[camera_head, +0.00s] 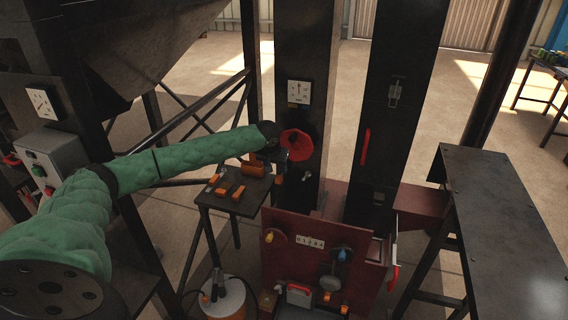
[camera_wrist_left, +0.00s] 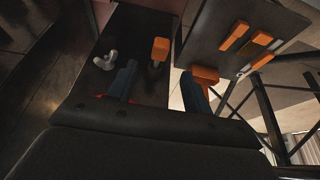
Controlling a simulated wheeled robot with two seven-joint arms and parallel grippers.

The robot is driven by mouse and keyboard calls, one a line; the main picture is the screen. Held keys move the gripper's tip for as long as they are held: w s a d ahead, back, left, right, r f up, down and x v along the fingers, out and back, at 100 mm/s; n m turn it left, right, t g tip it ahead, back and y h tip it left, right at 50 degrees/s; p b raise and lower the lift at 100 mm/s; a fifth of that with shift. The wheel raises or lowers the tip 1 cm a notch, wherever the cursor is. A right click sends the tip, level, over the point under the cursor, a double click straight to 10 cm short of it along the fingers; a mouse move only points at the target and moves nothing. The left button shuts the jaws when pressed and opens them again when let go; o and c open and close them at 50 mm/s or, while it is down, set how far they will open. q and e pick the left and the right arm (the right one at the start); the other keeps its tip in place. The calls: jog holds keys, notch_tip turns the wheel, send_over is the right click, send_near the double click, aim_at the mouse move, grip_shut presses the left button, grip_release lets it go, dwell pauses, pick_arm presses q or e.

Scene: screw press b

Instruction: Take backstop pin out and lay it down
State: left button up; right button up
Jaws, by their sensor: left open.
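The likely backstop pin, an orange-headed pin (camera_wrist_left: 160,48), stands out from the dark press column (camera_wrist_left: 85,85) in the left wrist view. An orange spot (camera_head: 279,179) at the column's left edge in the head view is probably the same pin. My left gripper (camera_wrist_left: 161,80) is open, with its dark fingers to either side of the pin's line and the pin head apart from them. My right gripper is not in view.
A small dark side table (camera_head: 247,204) left of the column carries several orange pieces (camera_head: 222,192). A wing nut (camera_wrist_left: 105,60) is on the column beside the pin. A red panel (camera_head: 305,241) stands below. A dark bench (camera_head: 500,220) is at the right, its top bare.

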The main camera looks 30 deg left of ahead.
aim_at(279, 177)
pick_arm(q)
jog(key=p+x, duration=0.2)
jog(key=x, duration=0.4)
jog(key=shift+w, duration=0.1)
jog(key=shift+x, duration=0.85)
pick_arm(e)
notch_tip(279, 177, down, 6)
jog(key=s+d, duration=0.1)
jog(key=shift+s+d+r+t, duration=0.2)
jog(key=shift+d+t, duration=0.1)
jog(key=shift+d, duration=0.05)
pick_arm(q)
grip_shut()
